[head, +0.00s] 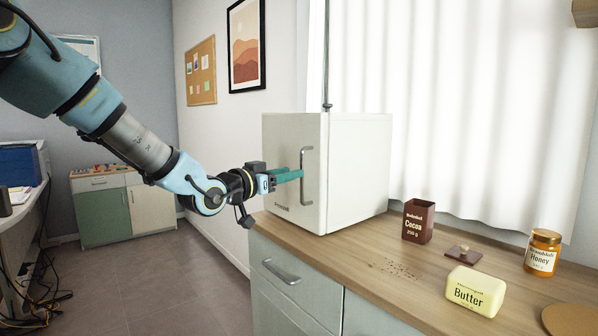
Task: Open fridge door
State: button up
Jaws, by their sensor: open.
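The fridge (358,170) is a small white box standing on the wooden counter against the curtain. Its door faces left and looks shut. A grey vertical bar handle (304,177) is on the door, near the edge towards me. My gripper (300,174) is open, with green fingers pointing right at the handle, about halfway up it. The fingertips are at or very near the handle; I cannot tell whether they touch it or stand around it.
On the counter (385,290) right of the fridge are a brown cocoa box (418,221), a small brown lid (464,254), a butter pack (475,291) and a honey jar (542,253). Brown crumbs lie near the cocoa. Floor left of the counter is clear; cables lie far left.

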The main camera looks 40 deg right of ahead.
jog(key=shift+w+d, duration=0.15)
jog(key=shift+d, duration=0.9)
jog(key=shift+w+d, duration=0.15)
jog(key=shift+d, duration=0.85)
jog(key=shift+c, duration=0.2)
grip_shut()
